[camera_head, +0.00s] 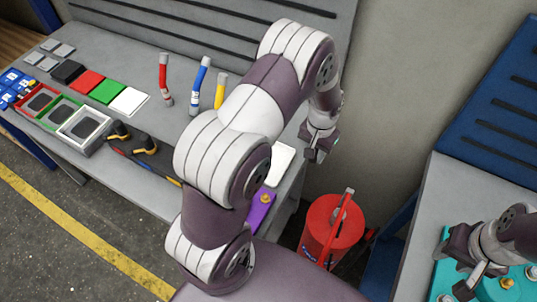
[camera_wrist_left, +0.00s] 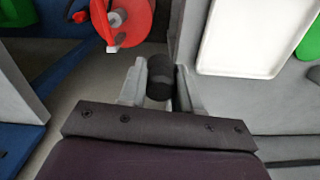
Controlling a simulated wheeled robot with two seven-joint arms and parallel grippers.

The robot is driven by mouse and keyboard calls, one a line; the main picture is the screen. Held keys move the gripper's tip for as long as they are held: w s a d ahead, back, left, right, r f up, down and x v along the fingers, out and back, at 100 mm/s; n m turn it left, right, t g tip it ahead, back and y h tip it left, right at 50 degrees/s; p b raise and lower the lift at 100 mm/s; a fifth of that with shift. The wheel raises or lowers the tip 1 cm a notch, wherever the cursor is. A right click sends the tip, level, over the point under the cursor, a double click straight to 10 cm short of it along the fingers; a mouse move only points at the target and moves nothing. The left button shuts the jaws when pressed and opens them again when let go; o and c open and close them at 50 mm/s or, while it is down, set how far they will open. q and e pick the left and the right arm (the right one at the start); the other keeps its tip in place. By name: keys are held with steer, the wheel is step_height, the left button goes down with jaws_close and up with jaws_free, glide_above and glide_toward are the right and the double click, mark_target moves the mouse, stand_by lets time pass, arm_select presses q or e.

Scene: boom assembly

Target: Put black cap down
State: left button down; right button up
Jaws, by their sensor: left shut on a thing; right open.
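The black cap (camera_wrist_left: 160,78) is a short dark cylinder between the two fingers of my left gripper (camera_wrist_left: 160,88) in the left wrist view. The fingers are shut on it. In the head view my left gripper (camera_head: 316,146) hangs past the bench's right end, beside a white tray (camera_head: 281,166). The cap cannot be made out there. The white tray (camera_wrist_left: 242,38) lies to the right of the cap in the wrist view. My right gripper (camera_head: 474,264) is open at the far right, over a teal part (camera_head: 447,278) that it partly hides.
A red bucket (camera_head: 318,222) stands on the floor between the bench and the right table (camera_head: 440,190). The grey bench (camera_head: 130,48) holds coloured plates, framed trays (camera_head: 84,127) and upright red, blue and yellow tools. A purple part (camera_head: 260,208) lies near its front right.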

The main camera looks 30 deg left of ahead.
arm_select(q)
steer(key=shift+w+a+b, duration=0.4)
steer(key=shift+w, duration=0.05)
steer(key=shift+w+a+r+b, duration=0.1)
steer(key=shift+r+b, duration=0.3)
steer(key=shift+b, duration=0.2)
steer(key=shift+a+r+n+b, duration=0.15)
steer(key=shift+r+n+b, duration=0.1)
steer(key=shift+n+b, duration=0.15)
steer(key=s+a+r+n+b, duration=0.25)
steer(key=s+n, duration=0.45)
steer(key=n, duration=0.7)
steer(key=a+f, duration=0.2)
steer(key=a, duration=0.1)
steer(key=a+f, duration=0.2)
steer(key=a, duration=0.2)
steer(key=w+a+f+p, duration=0.1)
steer(key=a+f, duration=0.1)
steer(key=a, duration=0.1)
steer(key=shift+w+a+f, duration=0.1)
steer(key=shift+a+f, duration=0.1)
steer(key=shift+f, duration=0.05)
step_height(320, 180, down, 4)
steer(key=shift+r+p, duration=0.15)
steer(key=shift+p, duration=0.35)
steer(key=shift+f, duration=0.2)
